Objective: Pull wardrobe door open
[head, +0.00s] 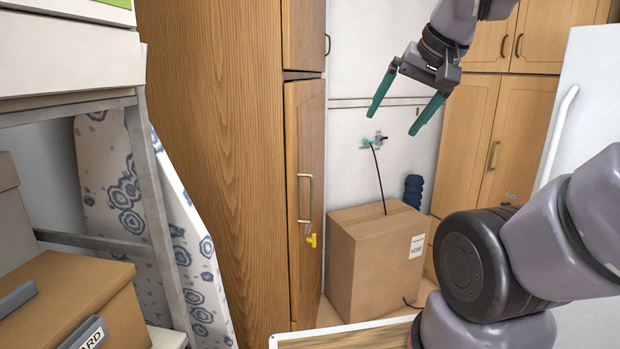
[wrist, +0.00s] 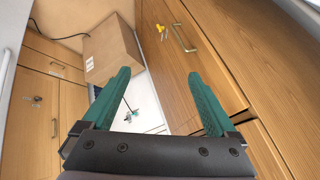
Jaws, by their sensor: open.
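The wooden wardrobe (head: 225,150) stands left of centre in the head view. Its narrow lower door (head: 305,245) shows on the right side, with a vertical brass handle (head: 306,205) and a yellow key (head: 312,240) below it. The door looks slightly ajar along its top edge, but I cannot tell for sure. My gripper (head: 405,104) is open and empty, up and to the right of the handle and apart from it. In the wrist view my two green fingers (wrist: 155,100) are spread, and the handle (wrist: 183,38) and key (wrist: 161,31) lie beyond them.
A cardboard box (head: 375,255) with a cable on top stands right of the wardrobe. Another wooden cabinet (head: 492,140) and a white fridge (head: 585,110) are on the right. Left are a metal shelf (head: 160,200) and a patterned ironing board (head: 110,180).

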